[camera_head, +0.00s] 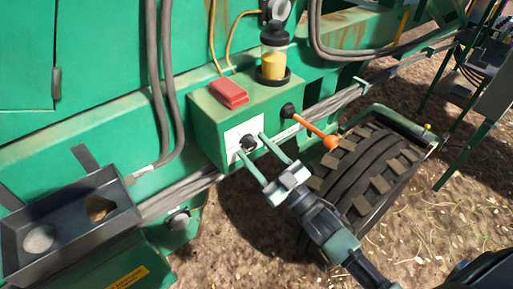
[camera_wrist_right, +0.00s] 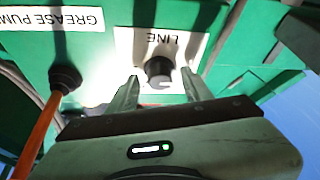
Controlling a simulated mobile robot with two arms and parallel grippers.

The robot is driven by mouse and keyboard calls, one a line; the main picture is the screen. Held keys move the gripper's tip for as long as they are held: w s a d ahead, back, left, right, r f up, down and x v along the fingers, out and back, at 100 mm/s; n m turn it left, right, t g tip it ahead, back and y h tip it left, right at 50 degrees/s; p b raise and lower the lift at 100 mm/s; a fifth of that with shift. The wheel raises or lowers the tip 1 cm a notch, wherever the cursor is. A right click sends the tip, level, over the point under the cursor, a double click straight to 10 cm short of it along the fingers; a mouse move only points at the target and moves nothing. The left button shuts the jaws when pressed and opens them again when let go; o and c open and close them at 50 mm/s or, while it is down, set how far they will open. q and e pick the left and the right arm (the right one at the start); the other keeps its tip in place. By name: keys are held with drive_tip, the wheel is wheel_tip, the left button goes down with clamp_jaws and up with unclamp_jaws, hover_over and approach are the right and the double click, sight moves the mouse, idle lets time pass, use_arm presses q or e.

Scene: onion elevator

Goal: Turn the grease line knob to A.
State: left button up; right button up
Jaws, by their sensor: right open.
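The grease line knob (camera_head: 248,143) is a small black round knob on a white label plate (camera_head: 236,133) on the front of a green box (camera_head: 205,120). My right gripper (camera_head: 251,145) is open, with one finger on each side of the knob in the head view. In the right wrist view, the knob (camera_wrist_right: 158,70) sits between the two fingertips of the gripper (camera_wrist_right: 160,84), under the upside-down word "LINE". I cannot tell whether the fingers touch it. A pale mark shows on the knob; its setting is too small to read. My left gripper is not in view.
An orange-tipped lever (camera_head: 318,131) sticks out right of the knob, close to my right gripper. A red box (camera_head: 229,92) and a yellow-filled jar (camera_head: 274,58) sit on the green box. A black tray (camera_head: 70,225) is at left, a tyre (camera_head: 365,175) at right.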

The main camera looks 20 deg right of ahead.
clamp_jaws()
drive_tip(key=shift+m, duration=0.5)
drive_tip(key=m+t+h+p, duration=0.1)
drive_tip(key=m+h, duration=0.1)
drive_tip(key=m, duration=0.2)
drive_tip(key=shift+a+h, duration=0.1)
drive_tip(key=shift+h, duration=0.2)
drive_tip(key=m+h, duration=0.1)
drive_tip(key=m, duration=0.1)
drive_tip(key=m+p, duration=0.1)
drive_tip(key=m, duration=0.1)
drive_tip(key=shift+s+a+r+t+h, duration=0.1)
drive_tip(key=shift+t+h, duration=0.2)
drive_tip(key=shift+h, duration=0.1)
drive_tip(key=m+h+p, duration=0.2)
drive_tip(key=m, duration=0.1)
drive_tip(key=shift+m, duration=0.3)
drive_tip(key=shift+a+m+h+p, duration=0.1)
drive_tip(key=shift+m+h+p, duration=0.9)
drive_tip(key=shift+m, duration=1.3)
